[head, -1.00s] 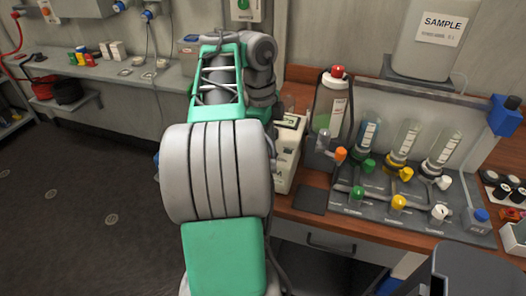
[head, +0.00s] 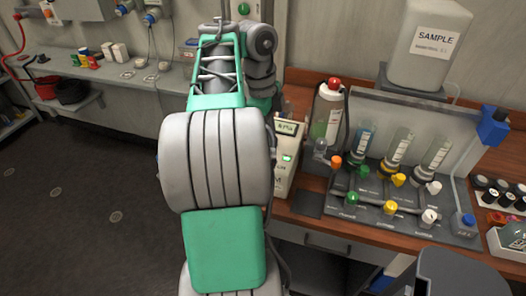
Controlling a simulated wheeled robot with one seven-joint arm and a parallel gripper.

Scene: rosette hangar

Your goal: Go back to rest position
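My arm fills the middle of the head view, folded upright in front of the wall and the left end of the wooden bench (head: 309,226). My gripper does not show; the far end of the arm is hidden behind its own links or out of frame. Nothing held can be seen.
The bench at right bears a white device with a lit display (head: 287,150), a red-capped bottle (head: 327,115), a rack with coloured valves and tubes (head: 375,200), and a white SAMPLE container (head: 425,50). A grey shelf (head: 115,72) runs along the left wall. The dark floor at left is clear.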

